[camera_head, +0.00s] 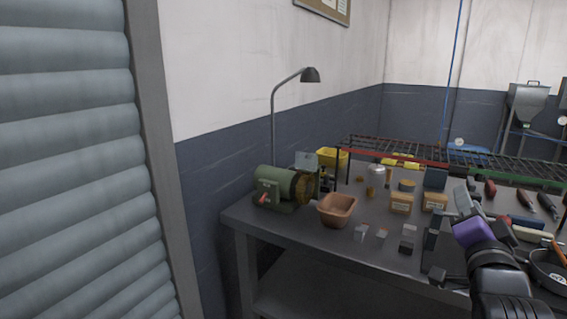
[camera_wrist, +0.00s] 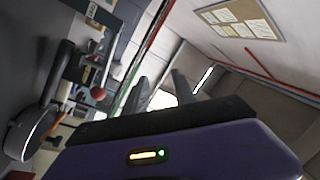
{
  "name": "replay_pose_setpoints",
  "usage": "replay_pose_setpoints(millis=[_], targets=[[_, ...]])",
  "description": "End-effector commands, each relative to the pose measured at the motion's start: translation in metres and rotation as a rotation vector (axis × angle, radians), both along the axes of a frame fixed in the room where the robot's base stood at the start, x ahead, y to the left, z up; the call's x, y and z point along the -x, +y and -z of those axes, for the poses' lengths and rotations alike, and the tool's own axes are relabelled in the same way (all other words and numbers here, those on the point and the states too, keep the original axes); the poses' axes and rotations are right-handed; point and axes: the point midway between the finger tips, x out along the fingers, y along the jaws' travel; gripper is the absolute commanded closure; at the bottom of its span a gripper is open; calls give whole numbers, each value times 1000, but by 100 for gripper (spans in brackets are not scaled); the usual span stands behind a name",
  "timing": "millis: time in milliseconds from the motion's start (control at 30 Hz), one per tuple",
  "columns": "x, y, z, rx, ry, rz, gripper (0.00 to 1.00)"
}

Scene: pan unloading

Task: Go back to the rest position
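My gripper shows in the wrist view (camera_wrist: 160,92) with its two dark fingers apart and nothing visible between them. In the head view my arm, with a purple band, reaches up at the lower right over the workbench (camera_head: 300,236). The fingers are hard to make out there against the clutter. A dark pan (camera_head: 545,272) lies on the bench at the right edge, partly cut off. A round pan also shows at the left of the wrist view (camera_wrist: 30,128), apart from the gripper.
A green motor-like machine (camera_head: 277,187) and a brown bin (camera_head: 337,209) stand on the bench's left part. Small blocks and boxes (camera_head: 401,203) lie mid-bench. A wire rack (camera_head: 480,164) runs behind. A grey shutter (camera_head: 66,160) fills the left side.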

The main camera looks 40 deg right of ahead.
Motion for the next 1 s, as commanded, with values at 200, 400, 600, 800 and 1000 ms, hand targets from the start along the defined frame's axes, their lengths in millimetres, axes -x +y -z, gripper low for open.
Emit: replay_pose_setpoints(millis=[200, 400, 600, 800, 1000], targets=[[-34, 71, 28, 243, 231, -156, 68], [-43, 155, 67, 448, 393, -323, 68], [-25, 235, 105, 581, 495, -478, 68], [16, 304, 137, 638, 567, -630, 68], [72, 357, 164, 599, 643, -794, 68]])
